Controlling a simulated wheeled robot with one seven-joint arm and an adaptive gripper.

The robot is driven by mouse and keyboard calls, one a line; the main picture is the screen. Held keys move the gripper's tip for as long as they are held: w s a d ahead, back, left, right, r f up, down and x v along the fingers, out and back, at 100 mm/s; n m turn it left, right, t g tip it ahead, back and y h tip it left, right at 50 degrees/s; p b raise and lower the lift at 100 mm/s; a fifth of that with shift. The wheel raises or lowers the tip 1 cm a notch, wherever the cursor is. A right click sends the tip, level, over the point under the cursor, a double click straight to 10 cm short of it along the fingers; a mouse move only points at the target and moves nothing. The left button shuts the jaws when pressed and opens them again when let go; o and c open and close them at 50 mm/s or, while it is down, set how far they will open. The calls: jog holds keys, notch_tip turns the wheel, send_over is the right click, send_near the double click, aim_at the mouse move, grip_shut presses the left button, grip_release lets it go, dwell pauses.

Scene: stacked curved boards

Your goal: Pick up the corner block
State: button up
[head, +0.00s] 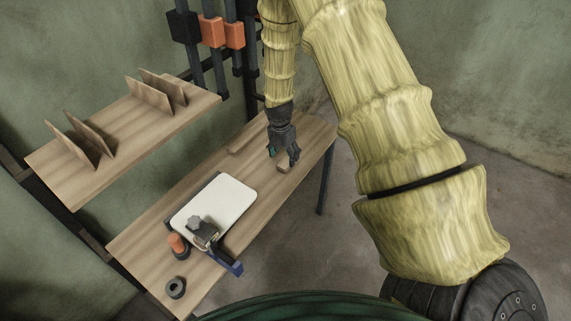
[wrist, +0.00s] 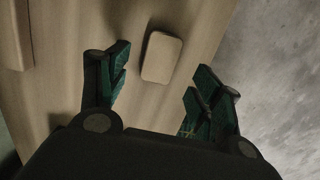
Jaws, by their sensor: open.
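The corner block (wrist: 162,57) is a small tan wooden piece with rounded corners, lying flat on the wooden bench. In the head view the block (head: 284,169) sits near the bench's far right end, just below my gripper's fingertips and partly covered by them. My gripper (head: 288,157) points down over it. In the wrist view my gripper (wrist: 158,88) is open, with its green-padded fingers apart. Nothing is held. I cannot tell how far above the bench the fingertips are.
The bench (head: 190,215) carries a white board (head: 222,203), a clamp-like tool (head: 203,234), an orange-topped item (head: 178,244) and a dark ring (head: 175,288). A wooden strip (head: 245,138) lies behind the block. A shelf (head: 110,165) with upright panels is above left.

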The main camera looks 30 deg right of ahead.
aim_at(286, 162)
jog(key=shift+w+d+f+p, duration=0.1)
jog(key=shift+d+f+p, duration=0.1)
jog(key=shift+f, duration=0.5)
jog(key=shift+d+f+p, duration=0.1)
jog(key=shift+f+p, duration=0.05)
jog(key=shift+f, duration=0.6)
jog(key=shift+w+d+f+p, duration=0.1)
jog(key=shift+f+p, duration=0.1)
jog(key=shift+f, duration=0.5)
jog(key=c, duration=0.9)
